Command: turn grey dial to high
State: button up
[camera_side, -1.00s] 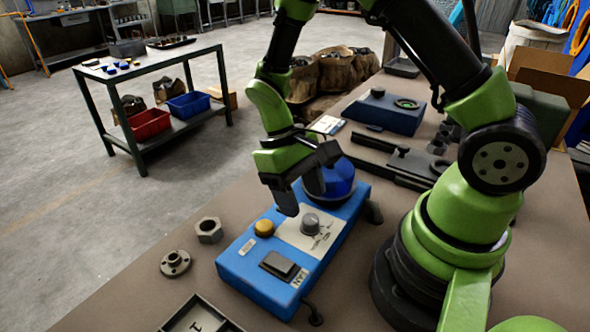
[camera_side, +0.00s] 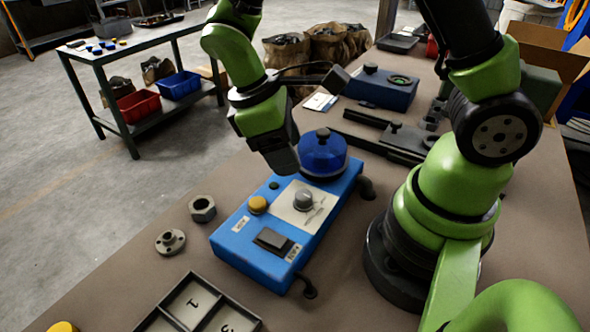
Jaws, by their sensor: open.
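The grey dial (camera_side: 303,201) is a round knob on a white marked panel (camera_side: 287,210), on top of the blue control box (camera_side: 238,246). Its markings are too small to read, so I cannot tell its setting. My gripper (camera_side: 285,163) is open, with its dark fingers pointing down, above and behind the dial. It is apart from the dial and holds nothing. In the picture it lies just left of the blue dome at the box's far end. One finger largely hides the other.
The box also carries the blue dome (camera_side: 323,158), a yellow button (camera_side: 257,204) and a black switch (camera_side: 272,240). A hex nut (camera_side: 202,208) and a flanged part (camera_side: 170,242) lie to the left. A divided tray (camera_side: 251,322) is in front. A second blue box (camera_side: 380,91) stands behind.

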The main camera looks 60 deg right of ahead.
aim_at(302, 195)
jog(key=f+n+t, duration=0.1)
jog(key=f+n, duration=0.2)
jog(key=s+f+n+t+h, duration=0.1)
jog(key=f+n, duration=0.2)
jog(key=s+d+f+n+h, duration=0.1)
jog(key=f+n, duration=0.2)
jog(key=n, duration=0.1)
jog(key=shift+s+t, duration=0.2)
jog(key=shift+t, duration=0.2)
jog(key=c, duration=0.9)
